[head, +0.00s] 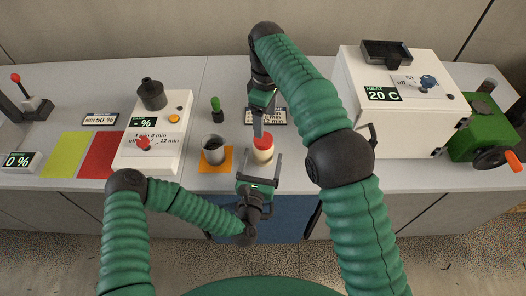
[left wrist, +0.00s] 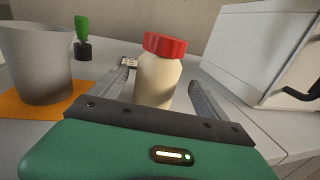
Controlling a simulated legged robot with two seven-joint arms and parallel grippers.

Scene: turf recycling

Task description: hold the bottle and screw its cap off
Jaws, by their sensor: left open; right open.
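A cream bottle (head: 262,156) with a red cap (head: 262,143) stands upright on the counter, on the near side of the right gripper. In the left wrist view the bottle (left wrist: 158,80) stands between and beyond the open fingers, its red cap (left wrist: 165,45) on top. My left gripper (head: 258,168) is open at the bottle's near side, one finger on each side of it. My right gripper (head: 259,125) points down just above the cap; its fingertips are seen edge-on and partly overlap. I cannot tell whether they touch the cap.
A grey cup (head: 213,150) stands on an orange mat (head: 228,160) left of the bottle. A green-handled tool (head: 216,105) stands behind the cup. A white heater box (head: 395,120) is at right, and a white control box (head: 150,152) at left.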

